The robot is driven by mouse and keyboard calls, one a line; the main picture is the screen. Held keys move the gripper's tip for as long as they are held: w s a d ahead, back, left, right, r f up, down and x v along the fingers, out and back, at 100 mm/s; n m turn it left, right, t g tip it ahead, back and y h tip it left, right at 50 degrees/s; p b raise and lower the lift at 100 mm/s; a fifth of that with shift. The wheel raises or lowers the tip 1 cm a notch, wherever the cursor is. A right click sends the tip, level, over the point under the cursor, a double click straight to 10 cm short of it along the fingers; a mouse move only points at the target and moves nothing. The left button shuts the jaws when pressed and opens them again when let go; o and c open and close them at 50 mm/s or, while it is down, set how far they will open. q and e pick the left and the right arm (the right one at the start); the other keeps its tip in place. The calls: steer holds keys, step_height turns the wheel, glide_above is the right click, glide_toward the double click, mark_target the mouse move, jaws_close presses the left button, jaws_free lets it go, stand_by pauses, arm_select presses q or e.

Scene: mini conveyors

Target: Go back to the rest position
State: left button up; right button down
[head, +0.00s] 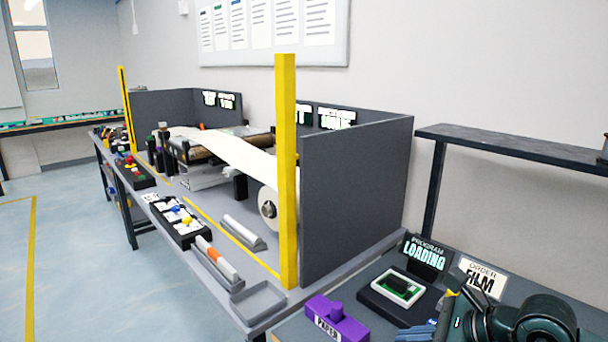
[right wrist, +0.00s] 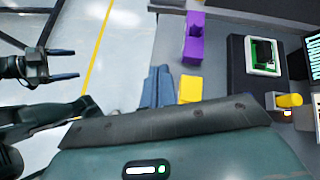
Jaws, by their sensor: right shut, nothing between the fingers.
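My right gripper shows at the bottom of the head view (head: 416,333), its blue-grey fingers together above the near bench. In the right wrist view its fingers (right wrist: 158,87) are shut and empty, pointing toward the bench. My dark green right arm fills the lower right corner of the head view. My left gripper (right wrist: 66,64) shows only in the right wrist view, at the left over the floor, with its two fingers apart and nothing between them.
The near bench carries a purple block marked PAPER (head: 335,320), a dark fixture with a green board (head: 401,287) and a LOADING display (head: 425,254). A yellow piece (right wrist: 190,89) lies beside my right fingers in the wrist view. A yellow post (head: 287,170) and a grey partition (head: 355,195) rise behind.

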steer(key=s+a+r+m+t+y, duration=0.2)
steer(key=s+a+m+t+y, duration=0.15)
steer(key=a+m+y, duration=0.75)
steer(key=d+f+m+t+h+p, duration=0.1)
steer(key=d+f+m+t+h, duration=0.3)
steer(key=m, duration=0.7)
steer(key=d+f+m+t+h, duration=0.35)
steer(key=m+h, duration=0.35)
steer(key=m, duration=0.4)
steer(key=s+f+m+g+h, duration=0.2)
steer(key=s+f+m, duration=0.3)
steer(key=f, duration=0.3)
steer(key=s+f+m+g+h, duration=0.2)
steer(key=s+f+m+g, duration=0.3)
steer(key=f, duration=0.4)
steer(key=s+d+m, duration=0.1)
steer(key=m, duration=0.1)
steer(key=shift+m+h, duration=0.3)
